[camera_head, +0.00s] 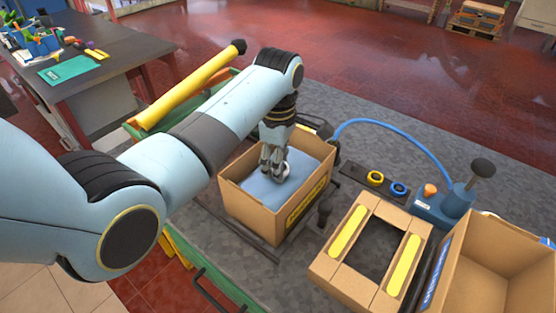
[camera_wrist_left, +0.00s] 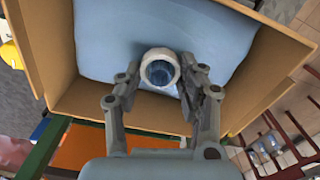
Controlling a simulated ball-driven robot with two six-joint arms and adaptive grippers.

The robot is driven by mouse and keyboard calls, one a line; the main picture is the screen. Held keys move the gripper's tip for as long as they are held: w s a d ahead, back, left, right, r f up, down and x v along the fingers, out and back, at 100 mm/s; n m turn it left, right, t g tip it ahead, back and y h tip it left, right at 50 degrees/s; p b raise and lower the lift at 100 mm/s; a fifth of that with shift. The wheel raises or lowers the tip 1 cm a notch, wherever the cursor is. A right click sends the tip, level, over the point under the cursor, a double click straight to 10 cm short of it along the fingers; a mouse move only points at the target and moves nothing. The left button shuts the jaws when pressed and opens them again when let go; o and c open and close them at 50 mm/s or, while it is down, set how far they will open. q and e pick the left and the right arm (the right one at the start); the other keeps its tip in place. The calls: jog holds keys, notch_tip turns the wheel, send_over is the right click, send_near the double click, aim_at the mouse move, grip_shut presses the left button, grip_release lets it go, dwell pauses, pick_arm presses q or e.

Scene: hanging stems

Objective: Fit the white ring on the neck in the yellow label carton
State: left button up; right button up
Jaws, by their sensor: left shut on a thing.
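The carton with the yellow label (camera_head: 308,207) stands open on the grey surface, with a puffy blue bag (camera_head: 262,190) inside. My left gripper (camera_head: 273,172) points down into this carton and is shut on the white ring (camera_head: 284,169). In the left wrist view, the white ring (camera_wrist_left: 174,81) lies at the fingertips, against the blue bag (camera_wrist_left: 110,40). Darker blue shows through the ring's hole, where the neck (camera_wrist_left: 159,73) appears. I cannot tell whether the ring is around the neck or just above it. My right gripper is out of view.
A yellow ring (camera_head: 375,178) and a blue ring (camera_head: 399,188) sit on a dark strip right of the carton. A blue device (camera_head: 440,207) with a hose stands beyond. A carton with yellow bars (camera_head: 347,233) and an open carton (camera_head: 500,262) stand at the right.

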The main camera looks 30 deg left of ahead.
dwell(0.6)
pick_arm(q)
jog(key=shift+f, duration=0.6)
dwell(0.6)
jog(key=o, duration=1.2)
jog(key=shift+o, duration=0.2)
jog(key=shift+r, duration=0.25)
jog(key=shift+r+p, duration=0.9)
jog(key=shift+r, duration=0.25)
jog(key=shift+r, duration=0.15)
